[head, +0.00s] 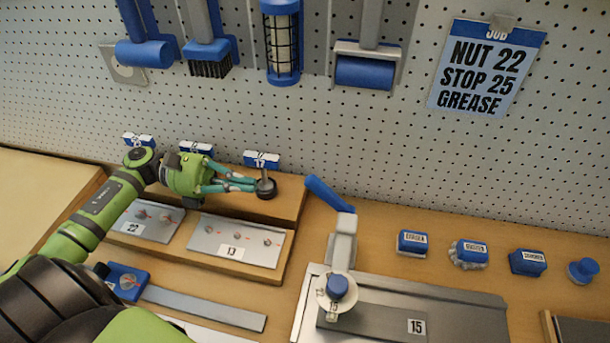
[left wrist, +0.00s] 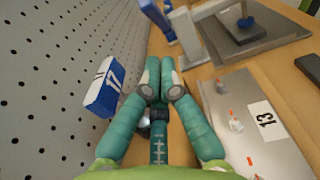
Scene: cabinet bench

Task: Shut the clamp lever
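The clamp stands on a grey plate at the lower middle of the head view. Its lever (head: 328,195) has a blue handle that sticks up and leans left from the grey clamp body (head: 343,243). A blue knob (head: 338,287) sits at the clamp's front. In the left wrist view the blue lever (left wrist: 156,18) is beyond my fingertips, near the top. My left gripper (head: 254,186) is left of the lever and apart from it, beside a dark round-based post (head: 266,188). Its fingertips (left wrist: 160,78) meet, with nothing visible between them. My right gripper is not in view.
A wooden step holds label 17 (head: 262,159) and a plate marked 13 (head: 236,240). Several blue-topped items, including a blue block (head: 413,242), stand right of the clamp. The pegboard (head: 300,130) rises behind. Bare bench lies between the step and the clamp.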

